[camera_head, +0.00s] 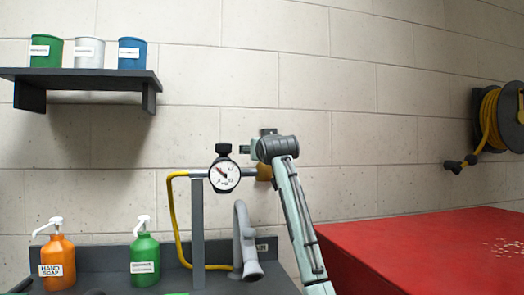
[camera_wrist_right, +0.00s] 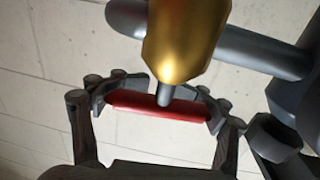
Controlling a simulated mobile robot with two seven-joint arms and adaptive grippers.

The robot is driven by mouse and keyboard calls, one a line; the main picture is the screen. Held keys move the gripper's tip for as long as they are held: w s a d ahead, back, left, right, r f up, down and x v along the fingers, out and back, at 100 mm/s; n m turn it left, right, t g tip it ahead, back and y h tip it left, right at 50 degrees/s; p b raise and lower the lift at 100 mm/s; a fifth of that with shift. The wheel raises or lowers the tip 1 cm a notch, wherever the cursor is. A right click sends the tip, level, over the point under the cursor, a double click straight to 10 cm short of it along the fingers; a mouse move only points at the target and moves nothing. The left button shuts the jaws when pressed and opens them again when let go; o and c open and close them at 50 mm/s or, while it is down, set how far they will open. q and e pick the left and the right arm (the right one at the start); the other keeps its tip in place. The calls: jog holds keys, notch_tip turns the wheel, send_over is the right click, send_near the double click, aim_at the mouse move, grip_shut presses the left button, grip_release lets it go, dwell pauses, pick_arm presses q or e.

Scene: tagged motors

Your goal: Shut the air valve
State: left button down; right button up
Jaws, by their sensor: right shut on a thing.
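The brass air valve (camera_head: 264,172) sits on the grey pipe just right of the round pressure gauge (camera_head: 224,175). In the right wrist view the brass body (camera_wrist_right: 185,42) has a short grey stem leading to a red bar handle (camera_wrist_right: 160,110). The handle lies roughly along the line of the grey pipe (camera_wrist_right: 270,58) behind. My right gripper (camera_wrist_right: 160,103) has a finger at each end of the red handle and is shut on it. In the head view my right arm rises from the bottom and hides the handle and fingers.
A yellow hose (camera_head: 173,225) loops down from the pipe. Orange (camera_head: 57,262) and green (camera_head: 145,260) soap bottles stand at the lower left. A grey faucet (camera_head: 244,240) stands beside my arm. A red cabinet (camera_head: 420,250) is at right. A shelf (camera_head: 85,76) holds three cans.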

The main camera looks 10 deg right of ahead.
jog(key=m+h, duration=0.2)
jog(key=h, duration=0.1)
jog(key=shift+d+g, duration=0.25)
jog(key=shift+g, duration=0.05)
jog(key=shift+s+d+m+g+h, duration=0.15)
jog(key=shift+m+g+h, duration=0.1)
jog(key=shift+m+h, duration=0.3)
jog(key=shift+d+m+g+h, duration=0.15)
jog(key=shift+m+g+h, duration=0.15)
jog(key=shift+h, duration=0.5)
jog(key=shift+s+d+m+g+h, duration=0.15)
jog(key=shift+m+g+h, duration=0.1)
jog(key=shift+m+h, duration=0.3)
jog(key=shift+w, duration=0.1)
jog(key=o, duration=1.3)
jog(key=shift+c, duration=0.2)
notch_tip(320, 180, up, 10)
